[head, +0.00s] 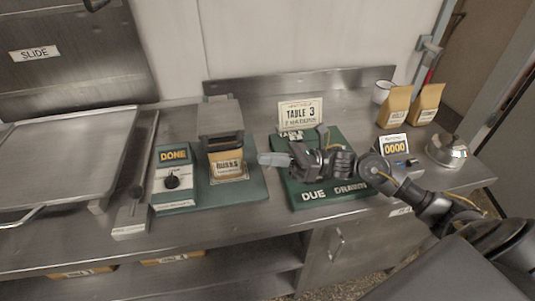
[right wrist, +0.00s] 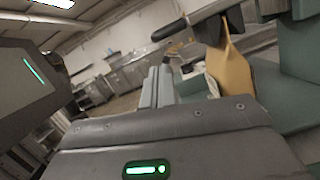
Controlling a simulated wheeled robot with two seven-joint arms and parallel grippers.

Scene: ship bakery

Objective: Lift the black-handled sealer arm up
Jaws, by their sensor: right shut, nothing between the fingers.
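The grey sealer (head: 220,118) stands on a green base left of centre in the head view. Its upper part sits over the top of a tan labelled bag (head: 226,162). In the right wrist view the black handle (right wrist: 168,31) sticks out to the left from the grey sealer arm, above the tan bag (right wrist: 232,72). My right gripper (head: 264,158) is shut and empty, pointing left, just right of the bag and lower than the sealer head. Its pale fingers (right wrist: 157,86) show apart from the handle. My left gripper is out of view.
A box with a DONE display (head: 174,155) and black knob stands left of the sealer. The green DUE DRAWN board (head: 345,190) lies under my right arm, with a TABLE 3 card (head: 300,112) behind. A 0000 counter (head: 394,147) and metal kettle-like pot (head: 447,150) stand right.

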